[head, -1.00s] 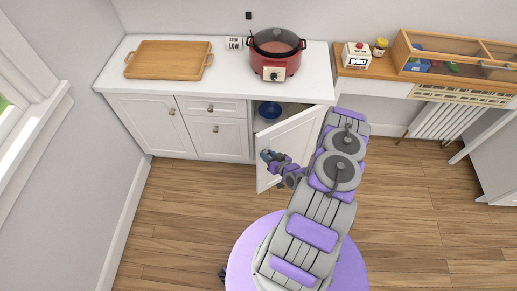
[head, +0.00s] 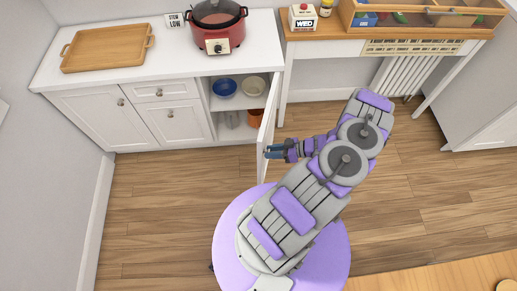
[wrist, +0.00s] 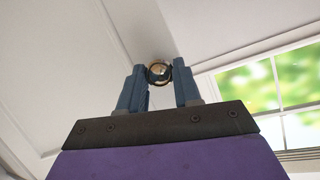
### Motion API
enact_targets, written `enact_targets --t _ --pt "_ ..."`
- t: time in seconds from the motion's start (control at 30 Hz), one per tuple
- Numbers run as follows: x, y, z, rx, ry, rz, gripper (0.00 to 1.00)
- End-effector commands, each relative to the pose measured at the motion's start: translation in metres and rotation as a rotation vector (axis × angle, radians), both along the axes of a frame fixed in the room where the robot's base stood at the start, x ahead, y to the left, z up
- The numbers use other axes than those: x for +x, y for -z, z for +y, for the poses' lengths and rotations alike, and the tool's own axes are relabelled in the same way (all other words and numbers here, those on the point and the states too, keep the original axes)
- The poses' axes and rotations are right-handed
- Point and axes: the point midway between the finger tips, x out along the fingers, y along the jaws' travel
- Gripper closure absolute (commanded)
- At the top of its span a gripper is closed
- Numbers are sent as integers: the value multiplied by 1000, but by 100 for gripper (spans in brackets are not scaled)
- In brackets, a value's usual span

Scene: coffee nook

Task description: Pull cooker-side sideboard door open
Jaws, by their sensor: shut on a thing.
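The cooker-side sideboard door (head: 267,122) stands wide open in the head view, swung out toward me and seen nearly edge-on. The white sideboard (head: 190,62) shows its open compartment behind it. The red cooker (head: 217,28) stands on the top above that compartment. My gripper (head: 268,152) is at the free side of the door. In the wrist view, the two blue fingers of my gripper (wrist: 160,85) are on either side of the round metal knob (wrist: 158,71), shut on it. The white door panel also fills part of the wrist view (wrist: 60,60).
Inside the compartment are a blue bowl (head: 225,88), a pale bowl (head: 254,85) and an orange pot (head: 257,117). A wooden tray (head: 107,48) lies on the sideboard top. A wood-topped table (head: 330,37) stands to the right. Floor at the left is clear.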

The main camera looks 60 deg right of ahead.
Motion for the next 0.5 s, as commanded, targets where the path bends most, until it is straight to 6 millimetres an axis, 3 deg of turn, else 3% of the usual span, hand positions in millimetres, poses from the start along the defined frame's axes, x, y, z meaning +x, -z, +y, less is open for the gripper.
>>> enact_targets --t 0.2,0.5 --pt "-28 0 -20 -5 -87 -1 100" --pt "-48 -1 -34 0 -160 -3 100"
